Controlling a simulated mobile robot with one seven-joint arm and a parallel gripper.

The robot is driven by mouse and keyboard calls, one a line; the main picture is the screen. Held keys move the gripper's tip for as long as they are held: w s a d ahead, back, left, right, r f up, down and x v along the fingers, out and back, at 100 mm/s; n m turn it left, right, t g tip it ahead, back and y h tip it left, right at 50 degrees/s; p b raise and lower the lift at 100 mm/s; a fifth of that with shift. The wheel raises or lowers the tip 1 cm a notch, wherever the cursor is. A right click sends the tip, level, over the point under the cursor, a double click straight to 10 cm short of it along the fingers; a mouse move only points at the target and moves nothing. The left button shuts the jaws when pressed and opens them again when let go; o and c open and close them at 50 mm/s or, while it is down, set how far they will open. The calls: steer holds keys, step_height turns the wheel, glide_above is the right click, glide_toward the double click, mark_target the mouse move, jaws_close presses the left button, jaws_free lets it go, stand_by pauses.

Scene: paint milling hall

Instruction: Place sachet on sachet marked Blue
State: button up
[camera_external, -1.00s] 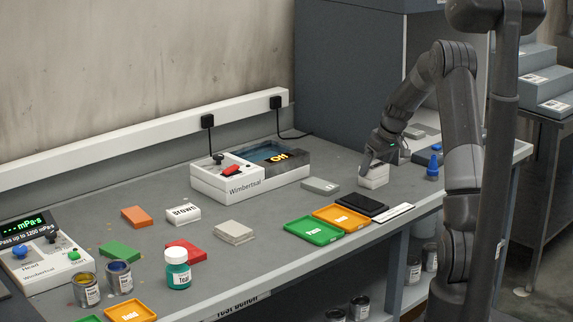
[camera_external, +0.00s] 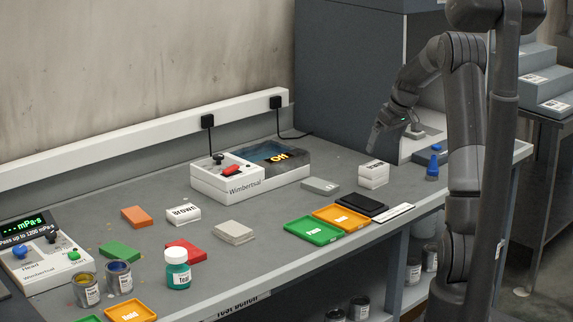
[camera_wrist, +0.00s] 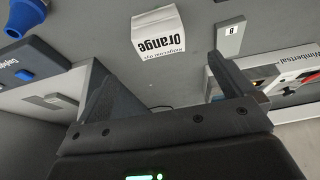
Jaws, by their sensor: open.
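A white sachet (camera_external: 373,168) lies on the right part of the bench, seemingly stacked flush on another white sachet (camera_external: 373,182). In the wrist view the upper sachet (camera_wrist: 158,32) reads "Orange"; the lower one's marking cannot be read. My gripper (camera_external: 373,150) is open and empty just above the stack, apart from it. In the wrist view its spread fingers (camera_wrist: 165,75) have the sachet beyond them. A white sachet marked "Brown" (camera_external: 183,215) lies further left. No marking "Blue" is legible.
The Wimbertsal device (camera_external: 250,170) stands behind, left of the stack. A grey block (camera_external: 320,187), a black tray (camera_external: 362,204), an orange tray (camera_external: 341,218) and a green tray (camera_external: 313,231) lie nearby. A blue-topped item (camera_external: 432,168) stands to the right. Coloured blocks and a Teal bottle (camera_external: 178,270) lie left.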

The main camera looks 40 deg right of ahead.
steer(key=s+a+r, duration=0.5)
steer(key=a+r, duration=0.1)
steer(key=a, duration=0.4)
steer(key=s+a+r, duration=0.5)
steer(key=a, duration=0.6)
steer(key=s+a+f, duration=0.1)
steer(key=s+a, duration=0.5)
steer(key=s, duration=0.3)
steer(key=s+a+f+t, duration=0.1)
steer(key=s+a, duration=0.6)
steer(key=s, duration=0.2)
